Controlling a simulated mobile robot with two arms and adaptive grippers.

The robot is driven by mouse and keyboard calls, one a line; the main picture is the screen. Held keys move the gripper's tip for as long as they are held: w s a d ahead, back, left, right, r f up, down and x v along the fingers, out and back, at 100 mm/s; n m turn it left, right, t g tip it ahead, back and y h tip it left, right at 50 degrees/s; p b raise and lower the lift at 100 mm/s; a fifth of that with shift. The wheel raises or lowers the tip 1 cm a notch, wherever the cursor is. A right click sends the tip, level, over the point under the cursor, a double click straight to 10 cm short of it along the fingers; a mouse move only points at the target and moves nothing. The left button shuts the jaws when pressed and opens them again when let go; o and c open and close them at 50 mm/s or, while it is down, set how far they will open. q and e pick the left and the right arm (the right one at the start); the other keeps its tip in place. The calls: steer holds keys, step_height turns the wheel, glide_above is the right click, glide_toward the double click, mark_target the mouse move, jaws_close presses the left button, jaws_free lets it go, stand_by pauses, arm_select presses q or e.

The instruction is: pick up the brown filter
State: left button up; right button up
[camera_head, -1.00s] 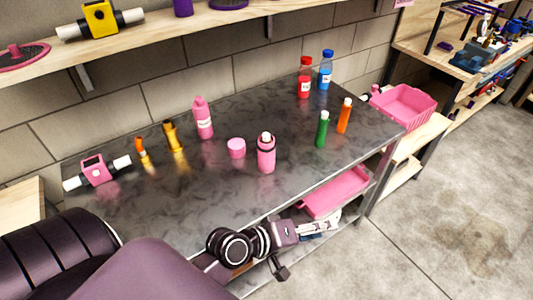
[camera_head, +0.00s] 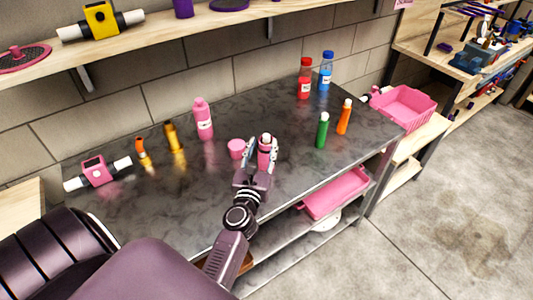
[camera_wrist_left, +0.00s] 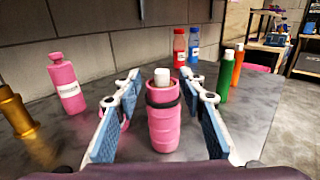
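I see no clearly brown filter in these views. A pink cylinder (camera_head: 264,161) with a dark band and a white piece in its top stands upright near the table's front edge. It also stands in the middle of the left wrist view (camera_wrist_left: 163,128). My left gripper (camera_head: 263,148) is open, with one finger on each side of this cylinder. In the left wrist view the blue-padded fingers (camera_wrist_left: 160,85) show gaps to it on both sides. A green cylinder (camera_head: 321,131) and an orange cylinder (camera_head: 344,117), both with pale tops, stand to the right. My right gripper is not in view.
On the dark metal table (camera_head: 210,185) are a pink cap (camera_head: 236,148), a pink bottle (camera_head: 202,119), red (camera_head: 304,79) and blue (camera_head: 325,71) bottles, gold (camera_head: 174,138) and small orange (camera_head: 142,151) pieces, and a pink housing (camera_head: 97,170). A shelf (camera_head: 160,36) hangs behind.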

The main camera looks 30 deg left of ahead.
mark_target(266, 139)
arm_select(q)
steer(key=x, duration=0.5)
steer(key=shift+w+f, duration=0.25)
jaws_close()
